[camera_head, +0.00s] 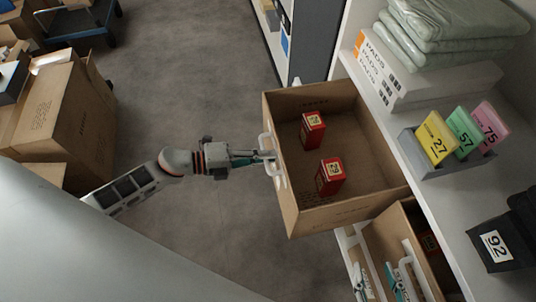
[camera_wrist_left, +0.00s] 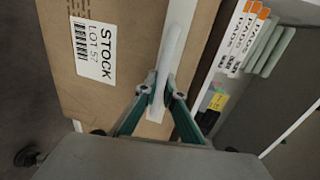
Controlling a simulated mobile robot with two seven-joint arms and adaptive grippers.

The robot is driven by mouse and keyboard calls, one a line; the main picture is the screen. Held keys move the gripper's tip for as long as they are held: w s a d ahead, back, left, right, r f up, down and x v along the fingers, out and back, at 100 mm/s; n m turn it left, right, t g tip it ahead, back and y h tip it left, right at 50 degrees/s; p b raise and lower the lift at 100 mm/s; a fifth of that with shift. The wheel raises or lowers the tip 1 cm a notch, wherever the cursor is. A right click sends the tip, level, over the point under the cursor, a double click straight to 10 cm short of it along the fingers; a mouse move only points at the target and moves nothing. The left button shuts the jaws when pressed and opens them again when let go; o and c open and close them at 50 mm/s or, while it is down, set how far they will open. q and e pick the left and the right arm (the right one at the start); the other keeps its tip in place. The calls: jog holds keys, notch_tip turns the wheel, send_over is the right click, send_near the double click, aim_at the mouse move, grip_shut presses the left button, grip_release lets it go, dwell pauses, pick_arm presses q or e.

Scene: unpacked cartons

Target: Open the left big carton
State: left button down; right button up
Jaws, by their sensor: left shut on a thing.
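The left big carton (camera_head: 296,212) is a brown, open-topped box sticking out from the shelf over the aisle. Two red boxes, an upper one (camera_head: 312,130) and a lower one (camera_head: 329,176), stand inside it. A white handle (camera_head: 268,148) is on its front. My left gripper (camera_head: 264,156) is shut on this handle. In the left wrist view its teal fingers (camera_wrist_left: 158,97) close around the white bar, beside the carton front (camera_wrist_left: 120,60) with a "STOCK LOT 57" label (camera_wrist_left: 95,48).
A second carton (camera_head: 385,238) with a white handle (camera_head: 417,272) sits beside it at the lower right. The white shelf (camera_head: 420,145) holds a PADS box (camera_head: 415,80) and numbered cards (camera_head: 437,138). Brown cartons (camera_head: 65,110) stand at left. The grey floor (camera_head: 190,70) between is clear.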

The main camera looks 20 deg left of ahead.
pick_arm(q)
jog(key=c, duration=2.4)
grip_release()
pick_arm(e)
jog(key=shift+s, duration=0.1)
pick_arm(q)
jog(key=shift+a, duration=0.1)
pick_arm(e)
jog(key=shift+s+f, duration=0.1)
jog(key=shift+s, duration=0.1)
pick_arm(q)
jog(key=v, duration=1.2)
pick_arm(e)
jog(key=shift+w, duration=0.1)
